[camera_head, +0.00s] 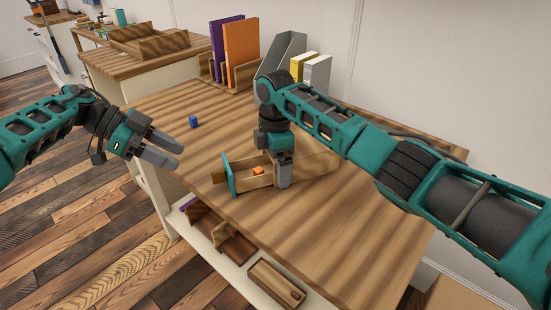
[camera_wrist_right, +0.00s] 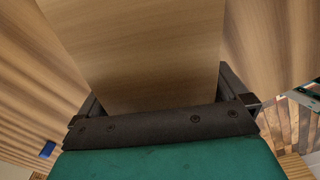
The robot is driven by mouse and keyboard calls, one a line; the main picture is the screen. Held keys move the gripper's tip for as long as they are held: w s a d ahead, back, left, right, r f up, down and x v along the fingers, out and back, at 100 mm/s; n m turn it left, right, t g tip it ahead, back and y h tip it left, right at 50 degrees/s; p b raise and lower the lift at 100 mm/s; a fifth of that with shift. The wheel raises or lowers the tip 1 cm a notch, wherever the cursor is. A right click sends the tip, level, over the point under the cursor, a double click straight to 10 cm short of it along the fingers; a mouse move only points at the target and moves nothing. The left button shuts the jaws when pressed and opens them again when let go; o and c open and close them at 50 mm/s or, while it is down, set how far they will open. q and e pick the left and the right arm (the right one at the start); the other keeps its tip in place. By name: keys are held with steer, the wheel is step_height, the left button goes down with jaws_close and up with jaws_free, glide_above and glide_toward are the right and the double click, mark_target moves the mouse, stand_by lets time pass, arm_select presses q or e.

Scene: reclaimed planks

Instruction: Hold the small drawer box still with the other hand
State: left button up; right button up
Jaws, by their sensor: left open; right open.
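The small drawer box (camera_head: 318,162) is light wood and stands on the plank-topped table, partly hidden by my right arm. Its drawer, with a teal front (camera_head: 228,176), is pulled out to the left, and an orange block (camera_head: 258,171) lies in it. My right gripper (camera_head: 284,184) points down at the box. In the right wrist view the wooden box (camera_wrist_right: 140,50) fills the space between the open fingers (camera_wrist_right: 160,92); contact cannot be told. My left gripper (camera_head: 177,154) is open and empty, left of the drawer front and apart from it, near the table's edge.
A small blue cube (camera_head: 194,121) lies on the table behind the drawer. Purple and orange books (camera_head: 241,55) stand in a wooden rack at the back, beside a grey file holder (camera_head: 283,55). Wooden trays (camera_head: 275,283) sit on a lower shelf. The table's front is clear.

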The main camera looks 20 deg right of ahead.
steer(key=c, duration=0.9)
